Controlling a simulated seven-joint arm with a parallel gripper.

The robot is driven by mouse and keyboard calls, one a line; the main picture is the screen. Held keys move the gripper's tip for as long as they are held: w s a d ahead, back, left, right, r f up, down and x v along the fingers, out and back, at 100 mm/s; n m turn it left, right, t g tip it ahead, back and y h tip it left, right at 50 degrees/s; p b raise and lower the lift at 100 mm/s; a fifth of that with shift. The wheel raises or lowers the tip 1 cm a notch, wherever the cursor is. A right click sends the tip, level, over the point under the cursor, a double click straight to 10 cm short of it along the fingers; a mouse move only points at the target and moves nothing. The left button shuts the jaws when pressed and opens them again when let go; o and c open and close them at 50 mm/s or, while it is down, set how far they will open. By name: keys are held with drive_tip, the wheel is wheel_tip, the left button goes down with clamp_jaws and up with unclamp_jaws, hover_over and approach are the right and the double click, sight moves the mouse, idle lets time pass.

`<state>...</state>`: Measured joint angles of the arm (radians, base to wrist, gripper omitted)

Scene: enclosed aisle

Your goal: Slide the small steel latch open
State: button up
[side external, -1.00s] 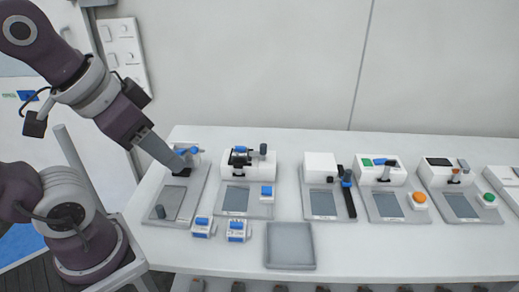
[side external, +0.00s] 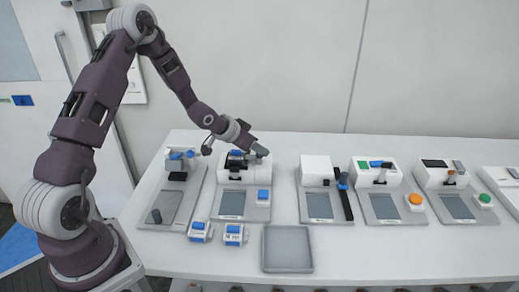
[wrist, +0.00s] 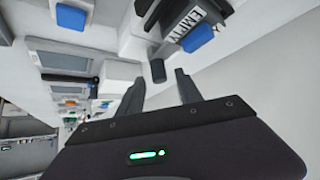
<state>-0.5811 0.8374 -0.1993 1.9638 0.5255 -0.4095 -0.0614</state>
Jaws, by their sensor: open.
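My gripper (side external: 262,152) is at the second station from the left, by the right end of its white housing (side external: 230,176). In the wrist view the two fingers of my gripper (wrist: 157,82) are apart. A short dark cylindrical knob (wrist: 158,70) shows in the gap near the fingertips, with no clear contact. A dark barrel with a blue part (side external: 236,158) sits on top of the housing. In the wrist view a lettered dark part (wrist: 185,22) lies beyond the knob. I cannot tell for certain which part is the small steel latch.
The leftmost station (side external: 172,208) has a blue-handled part. More stations stand to the right, one with an orange button (side external: 415,198). Two small blue-topped blocks (side external: 199,230) and a grey tray (side external: 287,249) lie in front. The wall is close behind.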

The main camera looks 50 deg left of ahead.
drive_tip(key=shift+x, duration=1)
drive_tip(key=shift+c, duration=0.2)
clamp_jaws()
